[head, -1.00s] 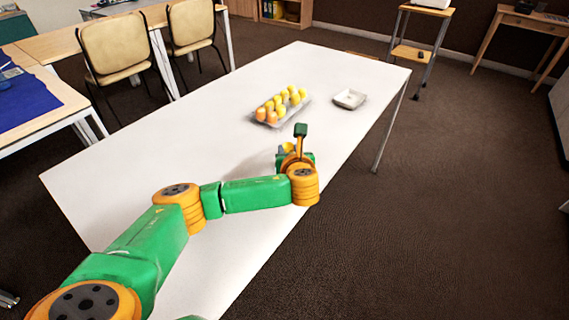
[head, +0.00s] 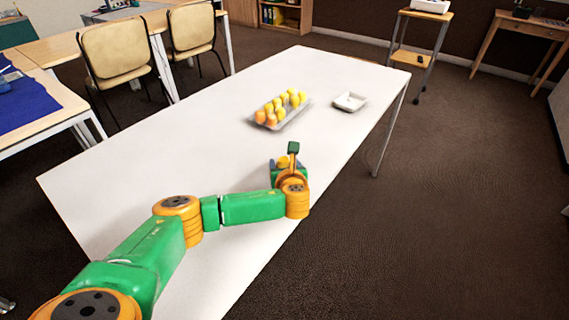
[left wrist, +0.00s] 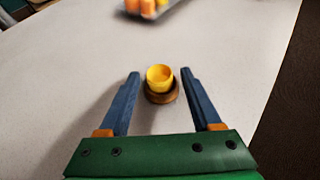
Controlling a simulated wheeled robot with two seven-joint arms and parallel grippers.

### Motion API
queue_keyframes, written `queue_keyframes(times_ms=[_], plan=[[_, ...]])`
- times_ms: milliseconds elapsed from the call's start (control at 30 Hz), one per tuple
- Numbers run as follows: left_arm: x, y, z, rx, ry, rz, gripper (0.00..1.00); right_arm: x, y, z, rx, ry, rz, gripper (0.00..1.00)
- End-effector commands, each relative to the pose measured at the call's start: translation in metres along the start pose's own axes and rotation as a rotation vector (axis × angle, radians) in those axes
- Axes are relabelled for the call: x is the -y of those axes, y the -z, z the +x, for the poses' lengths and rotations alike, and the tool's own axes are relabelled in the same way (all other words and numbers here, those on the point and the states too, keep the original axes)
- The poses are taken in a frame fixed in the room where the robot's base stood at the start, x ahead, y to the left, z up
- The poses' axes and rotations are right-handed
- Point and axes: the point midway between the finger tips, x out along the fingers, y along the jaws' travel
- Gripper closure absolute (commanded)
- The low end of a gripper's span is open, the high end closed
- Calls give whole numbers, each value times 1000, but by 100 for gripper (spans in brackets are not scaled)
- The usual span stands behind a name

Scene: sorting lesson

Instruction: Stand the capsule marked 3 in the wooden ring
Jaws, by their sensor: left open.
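A yellow capsule (left wrist: 160,78) stands upright in the wooden ring (left wrist: 163,97) on the white table, as the left wrist view shows. No number can be read on it. My left gripper (left wrist: 160,74) is open, with one blue finger on each side of the capsule and a gap to both. In the head view my left gripper (head: 279,165) is low over the near right part of the table, and its wrist hides the ring. My right gripper is not in view.
A grey tray (head: 295,115) with several yellow and orange capsules stands farther back on the table (head: 150,150). A small white dish (head: 350,101) lies to its right near the table's edge. The table's left part is clear.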

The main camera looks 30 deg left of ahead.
Motion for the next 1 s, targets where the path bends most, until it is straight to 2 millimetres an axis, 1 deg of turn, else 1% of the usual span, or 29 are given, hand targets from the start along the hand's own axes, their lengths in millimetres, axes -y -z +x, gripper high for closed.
queue_keyframes(times_ms=[67,167,267,400,500,600,700,767,1000], plan=[[0,-1,0,0,0,0,35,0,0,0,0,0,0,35],[1,-2,-10,-1,2,1,35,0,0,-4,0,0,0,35],[0,-4,-30,-1,4,1,35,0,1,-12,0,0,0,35],[1,-4,-68,-1,5,-1,35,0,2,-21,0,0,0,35],[1,-3,-90,-2,5,-1,35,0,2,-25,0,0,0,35],[1,-2,-107,-1,4,0,35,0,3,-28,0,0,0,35],[1,-2,-117,0,2,0,35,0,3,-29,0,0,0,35],[0,-1,-120,0,0,-1,35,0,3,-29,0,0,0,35],[0,-1,-121,0,0,-1,35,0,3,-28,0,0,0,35]])
